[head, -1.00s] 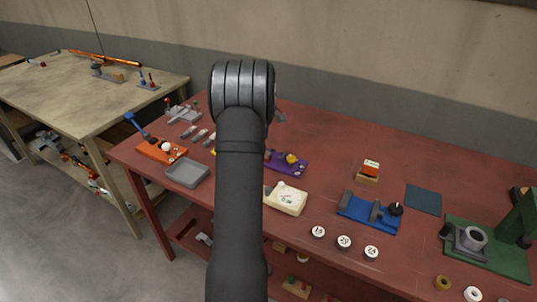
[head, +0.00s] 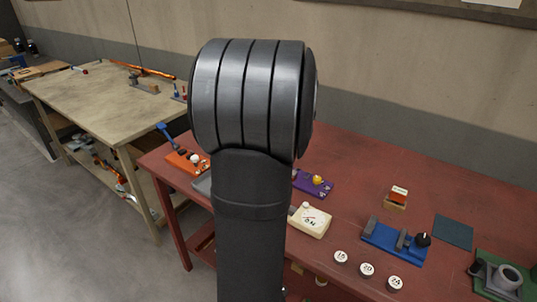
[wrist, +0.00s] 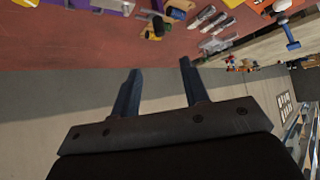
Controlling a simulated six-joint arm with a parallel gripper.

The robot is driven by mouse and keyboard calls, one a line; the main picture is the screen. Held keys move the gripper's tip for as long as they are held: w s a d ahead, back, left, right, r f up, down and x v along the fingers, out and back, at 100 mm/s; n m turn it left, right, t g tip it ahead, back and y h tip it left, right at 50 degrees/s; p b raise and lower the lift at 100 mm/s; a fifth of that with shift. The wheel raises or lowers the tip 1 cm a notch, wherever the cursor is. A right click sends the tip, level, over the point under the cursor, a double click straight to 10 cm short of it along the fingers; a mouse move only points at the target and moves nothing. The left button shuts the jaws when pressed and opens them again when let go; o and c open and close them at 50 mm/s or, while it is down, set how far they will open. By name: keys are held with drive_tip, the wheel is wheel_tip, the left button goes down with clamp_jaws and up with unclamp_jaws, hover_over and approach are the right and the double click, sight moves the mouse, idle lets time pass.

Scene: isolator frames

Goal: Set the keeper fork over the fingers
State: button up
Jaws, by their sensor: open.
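My gripper (wrist: 158,76) is open and empty in the wrist view, with its two dark fingers apart against the grey wall. Nothing lies between them. The red bench with its fixtures is beyond them, along the top of that view. I cannot tell for certain which part is the keeper fork or which are its fingers. Several slim silver-grey pieces (wrist: 205,17) lie on the bench in the wrist view. In the head view my arm hides the middle of the bench and my gripper does not show.
The red bench (head: 370,165) holds an orange fixture with a blue lever (head: 183,160), a purple fixture (head: 313,185), a cream dial box (head: 309,221), a blue fixture (head: 392,243) and numbered round pieces (head: 366,270). A wooden table (head: 95,105) stands left. Bare bench top lies toward the wall.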

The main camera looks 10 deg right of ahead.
drive_tip(key=x, duration=1.5)
drive_tip(key=shift+w+f, duration=0.3)
drive_tip(key=shift+c, duration=0.4)
clamp_jaws()
